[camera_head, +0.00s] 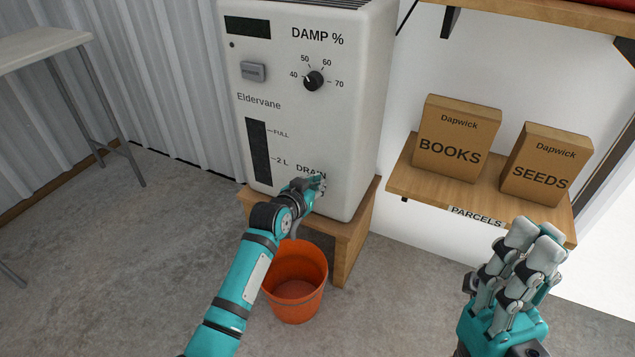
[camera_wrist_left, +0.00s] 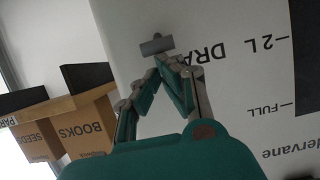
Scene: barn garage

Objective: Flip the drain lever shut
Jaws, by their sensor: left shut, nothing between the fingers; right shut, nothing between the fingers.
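The white dehumidifier (camera_head: 350,120) stands on a wooden stand, with the "DRAIN" label low on its front. In the left wrist view a small grey bar (camera_wrist_left: 157,44), which looks like the drain lever, is just beyond my left fingertips. My left gripper (camera_head: 318,183) is at the drain area in the head view and hides most of what is behind it. It also shows in the wrist view (camera_wrist_left: 172,66), shut and empty; I cannot tell if it touches the bar. My right gripper (camera_head: 537,235) is shut and empty at the lower right, away from the machine.
An orange bucket (camera_head: 296,300) stands on the floor below the drain, partly behind my left arm. A wooden shelf (camera_head: 415,185) holds the BOOKS box (camera_head: 455,140) and the SEEDS box (camera_head: 546,165). A table (camera_head: 40,48) is at the far left.

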